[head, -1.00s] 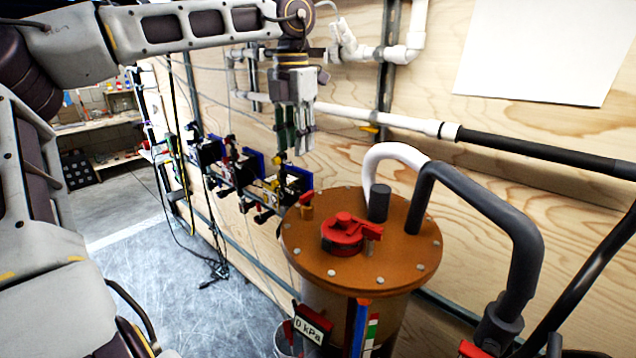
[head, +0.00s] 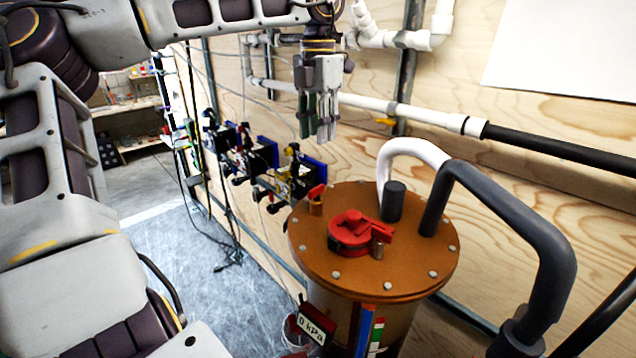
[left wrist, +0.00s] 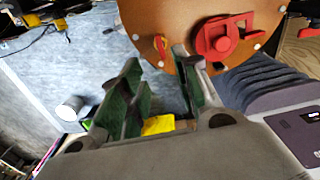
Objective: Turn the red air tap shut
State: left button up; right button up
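A small tap with a red lever (head: 317,191) on a brass body stands at the back left edge of the brown round lid (head: 400,275). It also shows small in the left wrist view (left wrist: 160,45). I cannot tell from its lever how far it is turned. A larger red cap (head: 350,231) with a side lever sits mid-lid. My left gripper (head: 318,128) hangs fingers down above the small tap, apart from it. In the left wrist view its green-padded fingers (left wrist: 158,65) are spread and empty, with the tap beyond the gap. My right gripper is out of view.
A white and grey hose (head: 445,170) arches over the lid's right side, beside a dark stub (head: 394,200). A gauge (head: 316,325) reading 0 kPa hangs at the front. A plywood wall with a pipe (head: 400,108) stands behind.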

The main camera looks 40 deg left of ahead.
aim_at(318, 186)
pick_arm(q)
notch_tip(318, 186, down, 12)
jog(key=shift+r+p, duration=0.15)
jog(key=shift+p, duration=0.65)
jog(key=shift+f, duration=0.9)
grip_shut()
